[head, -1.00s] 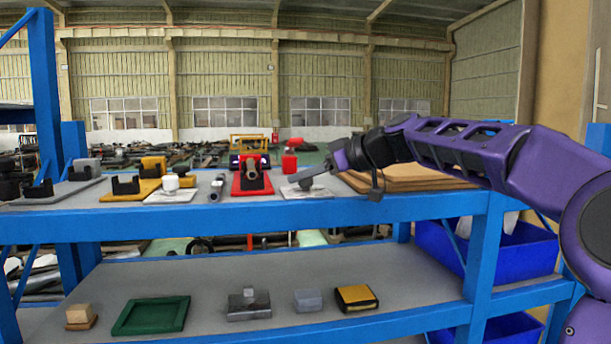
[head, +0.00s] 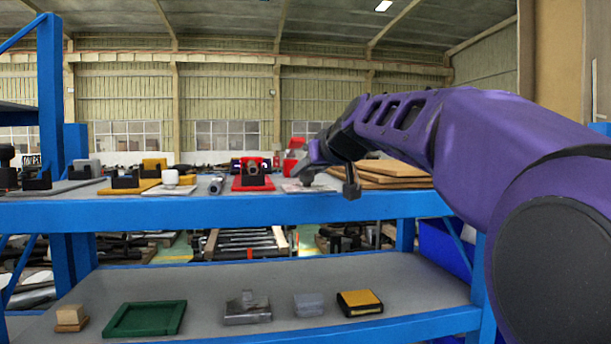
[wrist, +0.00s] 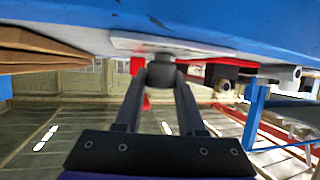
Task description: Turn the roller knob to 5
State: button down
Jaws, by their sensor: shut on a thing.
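A dark round knob (wrist: 161,72) stands on a pale plate (wrist: 190,48) on the upper shelf in the wrist view, where the scene appears upside down. My gripper (wrist: 160,82) is shut on this knob, one finger on each side. No scale or number on it is readable. In the head view my gripper (head: 309,174) is low over the pale plate (head: 300,188), right of the red stand (head: 252,187); the knob is largely hidden there.
A red object (head: 291,165) stands just behind the gripper. Stacked brown boards (head: 395,175) lie close on the right under my arm. A white knob (head: 170,178), a grey cylinder (head: 216,184) and black-and-yellow stands (head: 128,183) are to the left. The blue shelf beam (head: 240,208) runs along the front.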

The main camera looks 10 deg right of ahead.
jog(key=shift+a+r+m+h+p, duration=0.1)
jog(key=shift+m+h+p, duration=0.5)
jog(key=shift+h+p, duration=0.15)
jog(key=shift+m+h+p, duration=0.25)
jog(key=shift+m+p, duration=0.05)
jog(key=shift+p, duration=0.05)
jog(key=c, duration=0.5)
grip_release()
